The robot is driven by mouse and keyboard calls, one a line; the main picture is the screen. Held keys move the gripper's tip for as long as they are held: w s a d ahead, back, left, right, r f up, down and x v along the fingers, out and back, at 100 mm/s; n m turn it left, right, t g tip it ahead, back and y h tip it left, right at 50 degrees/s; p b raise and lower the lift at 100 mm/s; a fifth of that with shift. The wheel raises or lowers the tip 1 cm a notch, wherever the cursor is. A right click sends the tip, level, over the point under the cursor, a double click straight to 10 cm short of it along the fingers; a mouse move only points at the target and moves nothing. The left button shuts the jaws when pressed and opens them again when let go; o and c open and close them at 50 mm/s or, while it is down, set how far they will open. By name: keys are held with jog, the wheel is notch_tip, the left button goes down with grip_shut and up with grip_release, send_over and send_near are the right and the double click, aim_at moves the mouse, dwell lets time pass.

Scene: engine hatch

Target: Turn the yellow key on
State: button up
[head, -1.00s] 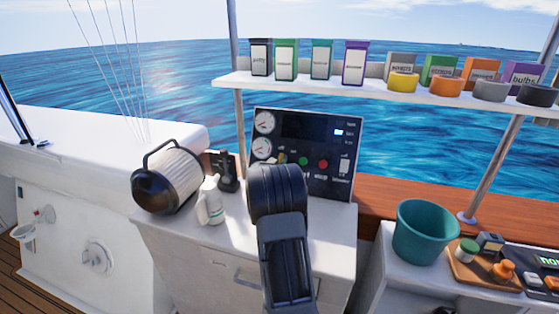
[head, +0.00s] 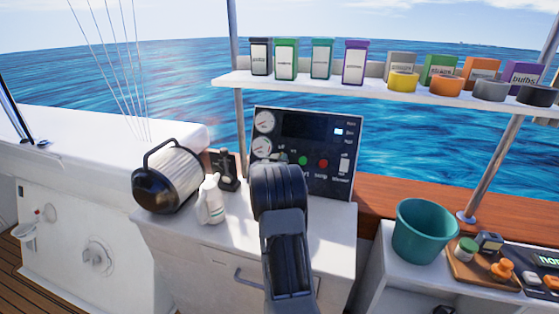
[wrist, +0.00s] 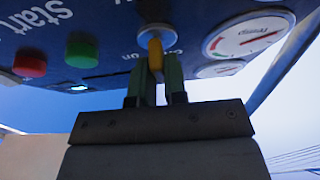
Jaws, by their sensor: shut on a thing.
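The yellow key (wrist: 155,52) sits in a round switch (wrist: 157,38) on the dark control panel, which appears upside down in the wrist view. My gripper (wrist: 156,68) is shut on the key, with one green-grey finger on each side of it. Part of an "On" label shows beside the switch. In the head view, my dark arm stands in front of the lower left of the panel (head: 335,185) and largely hides the key and fingers.
Green (wrist: 81,50) and red (wrist: 30,62) buttons and a gauge (wrist: 248,36) flank the switch. A shelf (head: 300,84) runs above the panel.

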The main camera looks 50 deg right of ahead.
grip_shut()
jog(key=shift+m, duration=0.4)
jog(key=shift+m+g+h+b, duration=0.35)
jog(key=shift+m+g, duration=0.25)
jog(key=shift+m, duration=0.2)
jog(key=m+g, duration=0.2)
jog(key=m, duration=0.2)
jog(key=shift+w+m, duration=0.1)
jog(key=shift+m, duration=0.2)
jog(key=m+g+p, duration=0.1)
jog(key=m, duration=0.2)
jog(key=m+g, duration=0.1)
jog(key=m, duration=0.1)
jog(key=shift+r+m+g+p, duration=0.15)
jog(key=shift+m+g+p, duration=0.25)
jog(key=shift+m+g+y+p, duration=0.35)
jog(key=shift+m+y, duration=0.1)
jog(key=shift+m, duration=0.75)
